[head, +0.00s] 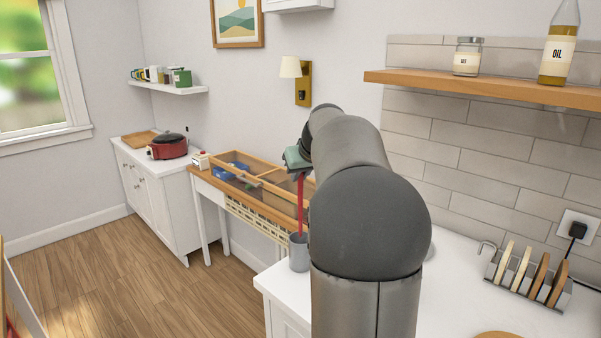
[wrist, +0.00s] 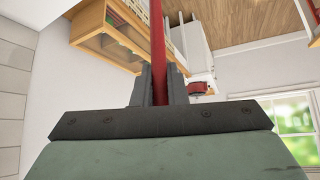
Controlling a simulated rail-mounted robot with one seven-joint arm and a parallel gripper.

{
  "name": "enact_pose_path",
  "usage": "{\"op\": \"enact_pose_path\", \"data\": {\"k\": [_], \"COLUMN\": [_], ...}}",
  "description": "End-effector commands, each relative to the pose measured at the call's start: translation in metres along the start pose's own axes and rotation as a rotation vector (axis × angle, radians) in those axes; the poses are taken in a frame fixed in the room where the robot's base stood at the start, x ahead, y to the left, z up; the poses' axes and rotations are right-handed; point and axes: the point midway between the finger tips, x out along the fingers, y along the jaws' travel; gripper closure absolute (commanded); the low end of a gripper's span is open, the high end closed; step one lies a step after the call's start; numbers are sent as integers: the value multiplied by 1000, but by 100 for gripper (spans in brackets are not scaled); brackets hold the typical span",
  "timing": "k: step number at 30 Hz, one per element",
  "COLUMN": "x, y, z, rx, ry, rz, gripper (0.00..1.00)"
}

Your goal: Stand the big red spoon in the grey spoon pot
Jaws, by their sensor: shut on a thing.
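The big red spoon (head: 301,205) hangs upright below my gripper (head: 299,168) in the head view. My gripper is shut on it near its upper end. In the wrist view the red shaft (wrist: 157,40) runs between the two dark fingers (wrist: 159,90). The grey spoon pot (head: 299,255) stands at the left corner of the white counter. The spoon's lower end meets the pot's mouth in the picture; I cannot tell how deep it reaches inside. The pot does not show clearly in the wrist view.
My arm covers the middle of the head view and part of the counter (head: 465,290). A toast rack (head: 527,280) with several slices stands at the right. A wooden divided box (head: 262,184) lies on the table behind. An oil bottle (head: 559,45) stands on the upper shelf.

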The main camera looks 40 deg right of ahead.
Motion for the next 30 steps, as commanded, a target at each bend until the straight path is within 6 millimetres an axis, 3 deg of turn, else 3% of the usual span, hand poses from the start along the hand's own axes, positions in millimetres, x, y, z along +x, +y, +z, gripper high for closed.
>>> {"op": "enact_pose_path", "data": {"k": [18,30], "x": [40,44], "y": [0,0], "z": [33,37], "rx": [0,0], "ry": [1,1], "rz": [0,0], "gripper": [100,100]}}
